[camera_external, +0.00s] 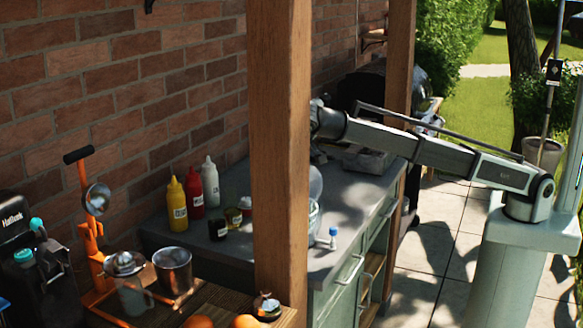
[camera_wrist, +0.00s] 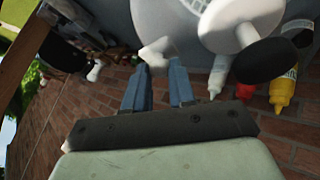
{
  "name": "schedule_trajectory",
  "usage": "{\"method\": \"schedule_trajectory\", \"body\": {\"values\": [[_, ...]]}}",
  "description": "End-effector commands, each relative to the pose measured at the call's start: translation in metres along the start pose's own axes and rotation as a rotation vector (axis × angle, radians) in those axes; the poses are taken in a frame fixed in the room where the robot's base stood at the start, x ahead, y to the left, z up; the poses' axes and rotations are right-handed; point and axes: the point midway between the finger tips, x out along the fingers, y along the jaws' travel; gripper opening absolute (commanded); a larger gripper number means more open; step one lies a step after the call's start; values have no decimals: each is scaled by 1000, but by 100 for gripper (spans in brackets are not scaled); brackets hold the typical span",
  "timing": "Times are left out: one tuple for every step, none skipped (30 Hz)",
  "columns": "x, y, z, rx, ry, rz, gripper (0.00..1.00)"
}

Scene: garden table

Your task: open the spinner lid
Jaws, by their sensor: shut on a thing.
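In the external view the salad spinner shows only in part behind the wooden post. A clear rounded part, seemingly its lid (camera_external: 315,184), rises above the clear bowl (camera_external: 314,218); I cannot tell whether they touch. The post hides my gripper in the external view.
The wooden post (camera_external: 279,150) stands before the grey counter (camera_external: 345,215). Yellow (camera_external: 177,207), red (camera_external: 194,195) and white (camera_external: 210,182) bottles and small jars stand left of it. A small blue-capped bottle (camera_external: 333,238) stands near the counter's front edge. A brick wall (camera_external: 110,95) is behind.

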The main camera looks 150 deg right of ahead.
Motion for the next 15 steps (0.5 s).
{"method": "schedule_trajectory", "body": {"values": [[-1, 0, 0, -2, 1, 4, 0], [-1, 0, 0, -3, 2, 5, 0], [-1, 0, 0, -3, 2, 6, 0], [-1, 0, 0, -4, 2, 6, 0], [-1, 0, 0, -4, 2, 6, 0], [-1, 0, 0, -4, 2, 6, 0], [-1, 0, 0, -4, 2, 6, 0], [-1, 0, 0, -4, 2, 6, 0], [-1, 0, 0, -4, 2, 6, 0], [-1, 0, 0, -4, 2, 6, 0], [-1, 0, 0, -4, 2, 6, 0], [-1, 0, 0, -4, 2, 6, 26], [-1, 0, 1, -3, 2, 5, 28], [-1, 0, 0, -3, 2, 5, 31], [-1, 0, 0, -3, 2, 5, 35]]}}
